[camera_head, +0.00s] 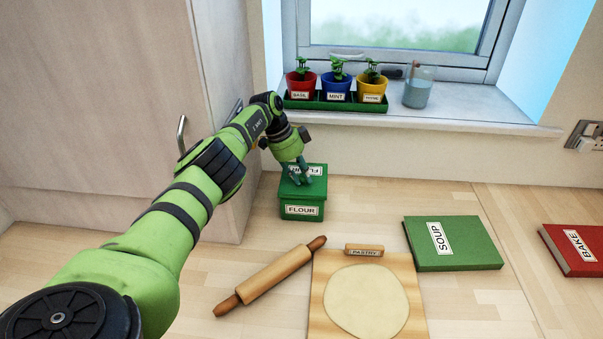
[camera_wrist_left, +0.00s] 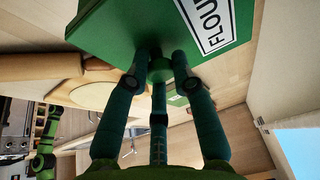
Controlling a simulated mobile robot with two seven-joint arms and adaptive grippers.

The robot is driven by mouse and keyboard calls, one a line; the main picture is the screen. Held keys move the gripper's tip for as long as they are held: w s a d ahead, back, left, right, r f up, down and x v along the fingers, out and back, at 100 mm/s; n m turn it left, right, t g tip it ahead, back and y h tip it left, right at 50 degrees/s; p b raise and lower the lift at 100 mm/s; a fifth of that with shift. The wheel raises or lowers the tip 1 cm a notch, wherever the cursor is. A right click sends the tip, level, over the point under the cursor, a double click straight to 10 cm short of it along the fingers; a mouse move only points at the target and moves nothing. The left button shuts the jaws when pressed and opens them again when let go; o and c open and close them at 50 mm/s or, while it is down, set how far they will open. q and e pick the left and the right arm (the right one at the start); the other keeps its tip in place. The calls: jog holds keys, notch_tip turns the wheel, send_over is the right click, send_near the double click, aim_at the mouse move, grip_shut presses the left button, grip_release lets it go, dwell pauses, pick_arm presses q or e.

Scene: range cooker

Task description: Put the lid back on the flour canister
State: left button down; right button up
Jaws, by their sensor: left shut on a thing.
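The green flour canister (camera_head: 302,212) stands upright on the worktop near the wall below the window, with a white FLOUR label on its front. Its green lid (camera_head: 316,180), with a FLOUR label on top, is over the canister's mouth and looks lined up with it. I cannot tell whether it is fully seated. My left gripper (camera_head: 301,176) comes down from above, its fingers shut on the lid's small round knob (camera_wrist_left: 160,70). In the left wrist view the lid (camera_wrist_left: 125,28) fills the top. A small part of my right arm shows there at the left, its fingers unclear.
A rolling pin (camera_head: 268,277) and a pastry board (camera_head: 318,300) with dough (camera_head: 366,300) lie in front. A green SOUP book (camera_head: 470,245) and red BAKE book (camera_head: 575,250) lie right. Potted herbs in a green tray (camera_head: 335,105) and a glass jar (camera_head: 417,92) stand on the sill.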

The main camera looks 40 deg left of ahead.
pick_arm(q)
jog(key=shift+c, duration=2.4)
grip_release()
jog(key=shift+a+r+p, duration=0.1)
jog(key=shift+r+p, duration=2.25)
jog(key=shift+r, duration=0.1)
jog(key=shift+r+p, duration=0.4)
jog(key=shift+r, duration=0.65)
grip_shut()
